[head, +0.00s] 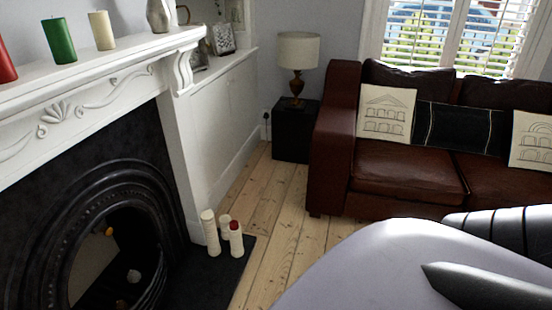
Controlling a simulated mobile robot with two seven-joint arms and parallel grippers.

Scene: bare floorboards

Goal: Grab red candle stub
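A red candle (5,66) stands on the white mantelpiece at the left edge of the head view, cut off by the frame. On the hearth below, a cream candle with a dark red top (236,238) stands upright beside two other cream candles (211,232). I cannot tell which of the two red ones is the stub. Pale and dark parts of my own body fill the lower right. I see no fingertips of either gripper, and nothing touches the candles.
A green candle (58,41), a cream candle (102,30) and a silver vase (160,14) stand on the mantelpiece (95,68). A dark fireplace (100,215) lies below. A brown sofa (335,140) and lamp (297,52) are at the back. Floorboards (275,225) between are clear.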

